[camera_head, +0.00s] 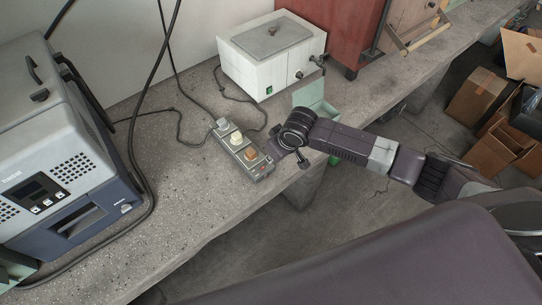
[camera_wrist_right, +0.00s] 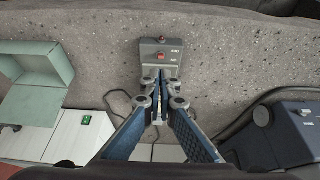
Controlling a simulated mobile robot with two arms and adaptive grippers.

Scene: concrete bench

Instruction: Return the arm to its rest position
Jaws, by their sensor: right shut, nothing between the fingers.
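My right arm (camera_head: 350,142) reaches in from the right over the bench edge. Its end is beside a grey control box (camera_head: 256,167) with a row of knobs, in grey, white and orange. In the right wrist view my right gripper (camera_wrist_right: 161,86) is shut and empty, its blue fingers together in front of the control box (camera_wrist_right: 162,71). The fingers hide part of the box; its red button (camera_wrist_right: 160,56) shows beyond them. I cannot tell whether the fingertips touch the box. My left gripper is not in view.
The concrete bench (camera_head: 185,190) carries a grey and blue machine (camera_head: 50,155) at left and a white lidded unit (camera_head: 265,70) behind. A pale green open box (camera_head: 312,95) sits close behind my arm. Black cables cross the bench. Cardboard boxes (camera_head: 476,101) stand at right.

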